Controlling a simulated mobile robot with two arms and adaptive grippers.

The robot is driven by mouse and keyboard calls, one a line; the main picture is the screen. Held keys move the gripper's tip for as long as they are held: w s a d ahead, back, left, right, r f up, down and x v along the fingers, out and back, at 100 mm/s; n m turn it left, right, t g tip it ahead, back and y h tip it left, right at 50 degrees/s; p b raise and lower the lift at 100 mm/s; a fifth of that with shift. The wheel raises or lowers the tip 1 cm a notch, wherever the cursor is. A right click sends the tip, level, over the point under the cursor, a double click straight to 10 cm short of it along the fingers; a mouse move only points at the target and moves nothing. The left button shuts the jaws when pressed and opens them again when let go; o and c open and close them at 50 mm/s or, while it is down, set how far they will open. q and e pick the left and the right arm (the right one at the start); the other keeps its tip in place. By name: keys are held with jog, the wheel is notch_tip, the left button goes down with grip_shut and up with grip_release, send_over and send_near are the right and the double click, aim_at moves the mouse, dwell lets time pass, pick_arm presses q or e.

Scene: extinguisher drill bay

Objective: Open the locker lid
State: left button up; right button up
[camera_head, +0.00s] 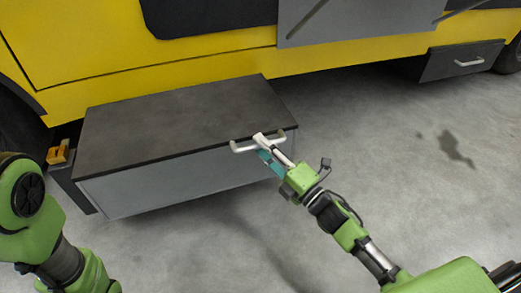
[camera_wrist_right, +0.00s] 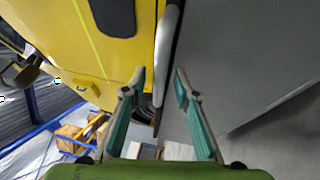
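The locker (camera_head: 190,185) is a grey box low against the yellow truck, with a dark lid (camera_head: 180,115) lying shut on it. A pale bar handle (camera_head: 240,148) runs along the right part of the lid's front edge. My right gripper (camera_head: 264,147) is at this handle. In the right wrist view my right gripper (camera_wrist_right: 160,76) has its teal-padded fingers spread apart. There the pale handle (camera_wrist_right: 168,45) lies ahead, in line with the gap between the fingertips. I cannot tell whether they touch it. My left arm shows at lower left, but its gripper is out of view.
The yellow truck body (camera_head: 100,40) rises right behind the locker. A small orange item (camera_head: 60,152) is beside the locker's left end. A dark drawer with a handle (camera_head: 465,62) is at the far right. The concrete floor (camera_head: 390,140) to the right is clear, with a dark stain.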

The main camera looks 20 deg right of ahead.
jog(key=shift+w+a+r, duration=0.1)
jog(key=shift+w+a, duration=0.05)
jog(key=shift+w, duration=0.25)
grip_shut()
jog(key=shift+r, duration=0.1)
